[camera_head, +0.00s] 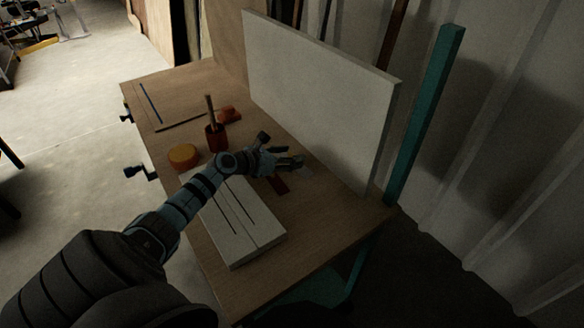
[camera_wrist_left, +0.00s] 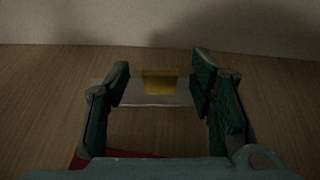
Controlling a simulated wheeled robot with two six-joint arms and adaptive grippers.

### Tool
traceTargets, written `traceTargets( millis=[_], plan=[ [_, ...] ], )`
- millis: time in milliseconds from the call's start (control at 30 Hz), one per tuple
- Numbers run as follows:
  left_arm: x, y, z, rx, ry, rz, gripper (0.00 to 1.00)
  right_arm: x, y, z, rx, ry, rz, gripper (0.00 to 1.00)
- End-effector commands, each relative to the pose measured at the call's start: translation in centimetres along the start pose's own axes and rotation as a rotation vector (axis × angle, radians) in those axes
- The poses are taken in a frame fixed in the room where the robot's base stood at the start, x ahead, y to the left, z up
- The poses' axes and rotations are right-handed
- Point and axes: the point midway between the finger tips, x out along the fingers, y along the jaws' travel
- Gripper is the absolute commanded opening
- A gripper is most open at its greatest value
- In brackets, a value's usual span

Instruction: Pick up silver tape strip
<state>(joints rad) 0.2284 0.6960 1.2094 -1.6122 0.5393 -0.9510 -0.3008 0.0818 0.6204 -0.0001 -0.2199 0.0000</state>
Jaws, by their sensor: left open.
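The silver tape strip (camera_wrist_left: 135,98) lies flat on the wooden bench in the left wrist view, just ahead of and between my fingers. A small yellow-brown block (camera_wrist_left: 160,82) shows at the middle of the strip. In the head view a pale bit of the strip (camera_head: 307,172) shows beside my gripper; the rest is hidden. My left gripper (camera_head: 296,160) is open and empty, reaching low over the bench. Its two dark green fingers (camera_wrist_left: 157,88) stand on either side of the strip. My right gripper is not in view.
A red item (camera_head: 280,185) lies beside my gripper. A white slotted board (camera_head: 262,232) lies in front, under my arm. A white upright panel (camera_head: 320,90) stands behind the strip.

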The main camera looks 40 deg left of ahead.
Motion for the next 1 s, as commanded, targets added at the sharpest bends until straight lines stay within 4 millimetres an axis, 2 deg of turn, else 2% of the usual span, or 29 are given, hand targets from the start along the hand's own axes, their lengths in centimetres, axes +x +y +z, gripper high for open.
traceTargets(
  millis=[233,500,833,1000],
  plan=[
    [0.3,0.0,0.1,0.001,0.001,0.000,0.48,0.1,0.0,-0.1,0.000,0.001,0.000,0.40],
    [0.3,0.0,0.2,0.001,0.001,0.000,0.06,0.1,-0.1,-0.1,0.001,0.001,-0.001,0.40],
    [0.2,0.0,0.5,0.002,0.000,0.000,0.05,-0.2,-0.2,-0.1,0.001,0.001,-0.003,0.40],
    [-0.8,0.0,2.8,0.004,-0.001,0.000,0.05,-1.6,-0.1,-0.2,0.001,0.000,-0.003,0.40]
  ],
)
